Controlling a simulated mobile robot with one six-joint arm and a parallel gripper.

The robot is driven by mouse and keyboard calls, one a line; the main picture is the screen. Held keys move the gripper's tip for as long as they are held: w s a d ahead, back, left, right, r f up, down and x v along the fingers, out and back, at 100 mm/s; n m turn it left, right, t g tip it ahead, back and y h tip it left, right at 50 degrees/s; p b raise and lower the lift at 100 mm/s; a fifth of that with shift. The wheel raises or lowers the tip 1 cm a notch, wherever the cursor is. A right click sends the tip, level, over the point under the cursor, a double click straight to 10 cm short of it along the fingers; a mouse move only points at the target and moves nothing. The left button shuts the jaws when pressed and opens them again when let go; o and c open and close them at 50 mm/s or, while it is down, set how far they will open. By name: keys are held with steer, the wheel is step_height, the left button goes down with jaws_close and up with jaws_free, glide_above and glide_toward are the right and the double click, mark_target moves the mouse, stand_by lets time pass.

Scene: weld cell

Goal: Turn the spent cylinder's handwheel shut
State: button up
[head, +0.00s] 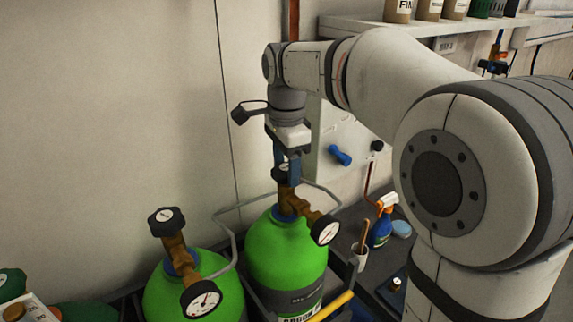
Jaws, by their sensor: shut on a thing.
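Two green gas cylinders stand side by side, the left one (205,270) and the right one (285,250), which has a dark label band. Each has a brass valve with a round gauge. The left cylinder's black handwheel (166,222) is free and uncovered. My gripper (287,168) points straight down over the right cylinder, shut on its dark handwheel (281,175). The fingers hide part of that handwheel. I cannot tell from the markings which cylinder is the spent one.
A grey bent rail (228,222) passes close behind the cylinders. A yellow handle (333,306) is in front of the right one. To the right are a blue spray bottle (381,225) and a cup with a brush (359,262). A wall panel (340,135) with a blue lever stands close behind my gripper.

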mark_target(286, 167)
steer(key=shift+r, duration=0.1)
steer(key=o, duration=1)
step_height(286, 167, up, 8)
steer(key=shift+f+b, duration=0.15)
steer(key=shift+b, duration=0.3)
